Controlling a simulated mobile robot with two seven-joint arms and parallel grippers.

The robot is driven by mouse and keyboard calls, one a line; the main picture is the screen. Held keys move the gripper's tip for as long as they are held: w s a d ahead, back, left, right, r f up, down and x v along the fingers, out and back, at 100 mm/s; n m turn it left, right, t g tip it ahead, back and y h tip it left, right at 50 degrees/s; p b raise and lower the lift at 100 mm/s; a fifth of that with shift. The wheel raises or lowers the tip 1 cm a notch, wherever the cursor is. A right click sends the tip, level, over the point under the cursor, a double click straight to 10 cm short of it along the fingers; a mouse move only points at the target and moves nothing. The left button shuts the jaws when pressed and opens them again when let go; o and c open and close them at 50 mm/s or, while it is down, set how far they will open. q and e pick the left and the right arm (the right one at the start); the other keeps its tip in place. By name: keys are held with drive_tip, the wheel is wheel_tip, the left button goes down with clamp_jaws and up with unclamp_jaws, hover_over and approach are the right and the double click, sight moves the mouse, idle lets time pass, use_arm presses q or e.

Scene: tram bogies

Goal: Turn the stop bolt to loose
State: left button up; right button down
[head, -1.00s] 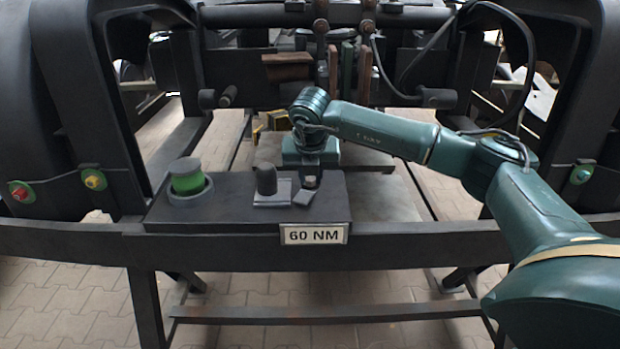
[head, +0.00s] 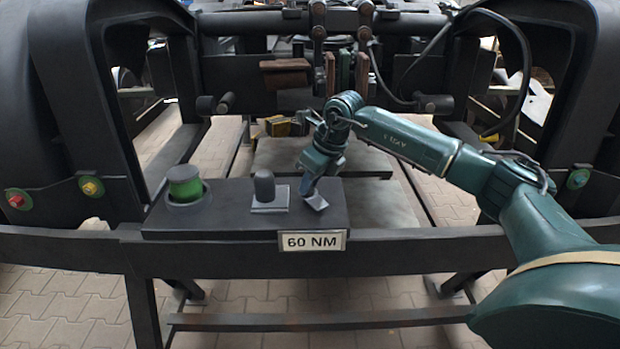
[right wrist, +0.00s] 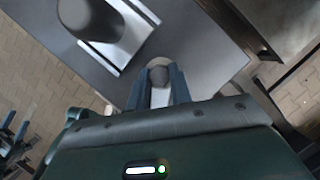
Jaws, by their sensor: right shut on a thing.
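The stop bolt shows as a small round grey head (right wrist: 158,75) between the two blue fingers of my right gripper (right wrist: 161,88) in the right wrist view. A light grey flat piece (right wrist: 160,97) lies just below the head, between the fingers. In the head view my right gripper (head: 309,189) reaches down, tilted, to the right part of the dark block's top, and it hides most of the bolt. A small grey plate (head: 317,203) shows at its tip. The right gripper is shut on the bolt. My left gripper is in neither view.
The dark block (head: 225,222) also carries a black knob (head: 264,187) on a grey plate and a green round button (head: 185,185). A "60 NM" sign (head: 312,241) is on the front beam. Dark bogie frames stand on both sides.

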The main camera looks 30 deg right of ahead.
drive_tip(key=n+y+p, duration=0.1)
drive_tip(key=n, duration=0.2)
drive_tip(key=shift+w+d+r+n+g, duration=0.1)
drive_tip(key=shift+n+g, duration=0.2)
drive_tip(key=shift+g, duration=0.1)
drive_tip(key=n+g+y+p, duration=0.1)
drive_tip(key=n, duration=0.2)
drive_tip(key=shift+n, duration=0.3)
drive_tip(key=n, duration=0.1)
drive_tip(key=n+g, duration=0.1)
drive_tip(key=n, duration=0.1)
drive_tip(key=shift+w+d+n+y, duration=0.1)
drive_tip(key=shift+w+n+y, duration=0.05)
drive_tip(key=shift+n+y, duration=0.15)
drive_tip(key=shift+n+g, duration=0.8)
drive_tip(key=shift+n, duration=0.8)
drive_tip(key=c, duration=1.3)
unclamp_jaws()
drive_tip(key=shift+o, duration=0.2)
drive_tip(key=v, duration=1.3)
drive_tip(key=shift+p, duration=0.4)
